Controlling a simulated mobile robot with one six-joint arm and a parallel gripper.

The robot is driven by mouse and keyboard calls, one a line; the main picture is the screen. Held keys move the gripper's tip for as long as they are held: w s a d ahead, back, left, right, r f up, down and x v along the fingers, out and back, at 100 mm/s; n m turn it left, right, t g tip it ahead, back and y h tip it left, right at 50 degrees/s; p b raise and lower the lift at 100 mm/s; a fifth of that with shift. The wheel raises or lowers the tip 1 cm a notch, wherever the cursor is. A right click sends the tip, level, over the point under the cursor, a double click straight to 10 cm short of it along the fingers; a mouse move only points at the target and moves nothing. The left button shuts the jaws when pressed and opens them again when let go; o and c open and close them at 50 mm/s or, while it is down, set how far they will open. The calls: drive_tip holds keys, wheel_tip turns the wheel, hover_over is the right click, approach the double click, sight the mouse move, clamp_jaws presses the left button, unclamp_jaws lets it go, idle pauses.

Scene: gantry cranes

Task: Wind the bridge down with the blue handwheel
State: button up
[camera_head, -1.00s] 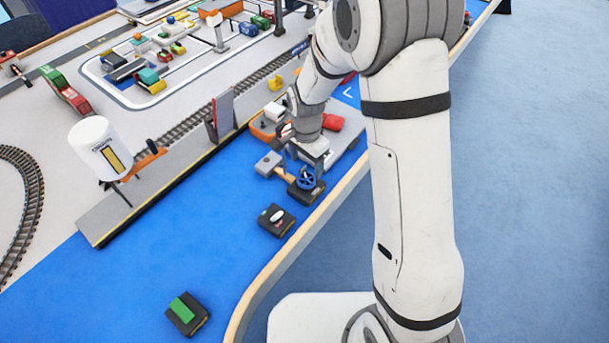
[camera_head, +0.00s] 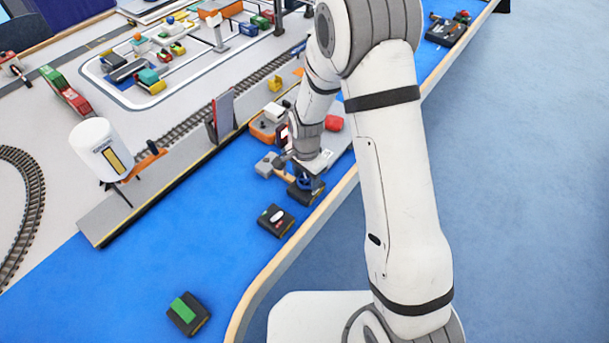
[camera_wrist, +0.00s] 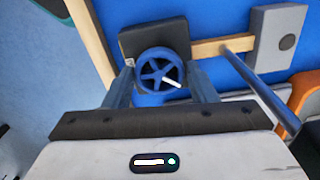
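The blue handwheel (camera_head: 305,182) stands on a dark block (camera_head: 309,196) near the table's wooden edge. In the wrist view, the spoked wheel (camera_wrist: 159,70) lies between the two fingers of my gripper (camera_wrist: 160,80), with a white mark on one spoke. The fingers are apart, one on each side of the wheel; I cannot tell whether they touch the rim. In the head view my gripper (camera_head: 306,174) is just above the wheel and partly covers it. I cannot clearly make out the bridge.
A grey block (camera_head: 266,166) on a wooden bar sits left of the wheel; in the wrist view a blue rod (camera_wrist: 255,85) runs close by. A dark box with a light button (camera_head: 276,221) and one with a green block (camera_head: 187,313) stand nearer. Blue mat between them is clear.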

drive_tip(key=c, duration=0.5)
drive_tip(key=shift+a, duration=0.2)
drive_tip(key=shift+c, duration=0.2)
drive_tip(key=shift+d, duration=0.15)
